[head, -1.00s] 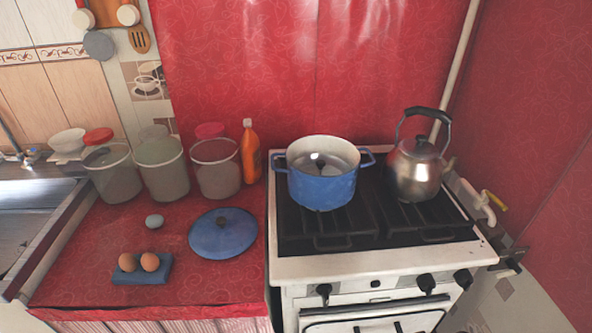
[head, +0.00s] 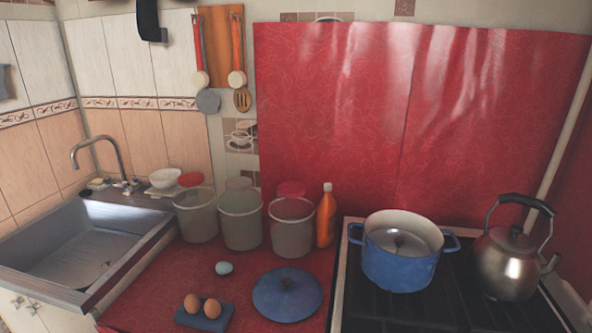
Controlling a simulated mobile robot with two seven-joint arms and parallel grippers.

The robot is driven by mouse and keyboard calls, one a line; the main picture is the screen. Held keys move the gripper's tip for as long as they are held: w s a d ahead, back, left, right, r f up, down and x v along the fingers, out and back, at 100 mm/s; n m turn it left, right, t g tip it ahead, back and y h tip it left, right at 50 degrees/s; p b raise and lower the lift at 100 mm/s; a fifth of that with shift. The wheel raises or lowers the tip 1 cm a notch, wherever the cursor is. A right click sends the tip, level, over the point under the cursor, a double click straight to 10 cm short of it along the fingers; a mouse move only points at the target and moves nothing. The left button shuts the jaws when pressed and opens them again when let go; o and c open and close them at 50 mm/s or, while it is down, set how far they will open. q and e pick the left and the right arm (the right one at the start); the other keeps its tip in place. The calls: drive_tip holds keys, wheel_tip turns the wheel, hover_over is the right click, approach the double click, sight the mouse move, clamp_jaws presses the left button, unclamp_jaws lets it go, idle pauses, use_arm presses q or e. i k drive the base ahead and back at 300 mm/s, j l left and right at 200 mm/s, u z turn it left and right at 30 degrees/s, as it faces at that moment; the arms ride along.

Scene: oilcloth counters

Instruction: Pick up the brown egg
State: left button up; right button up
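Two brown eggs sit side by side on a small dark blue holder (head: 204,321) near the front of the red counter. The left brown egg (head: 191,303) and the right brown egg (head: 212,308) look alike. A pale blue egg (head: 224,268) lies on the counter behind them. Neither of my grippers shows in the head view.
A blue lid (head: 287,296) lies right of the eggs. Several clear containers and an orange bottle (head: 326,216) stand behind. A blue pot (head: 400,262) and a kettle (head: 508,262) are on the stove at right. A sink (head: 80,245) is at left.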

sight(194, 305)
drive_tip(key=l+z, duration=0.25)
drive_tip(key=k+l+z, duration=0.2)
drive_tip(key=i+l+u, duration=0.1)
drive_tip(key=u, duration=1.2)
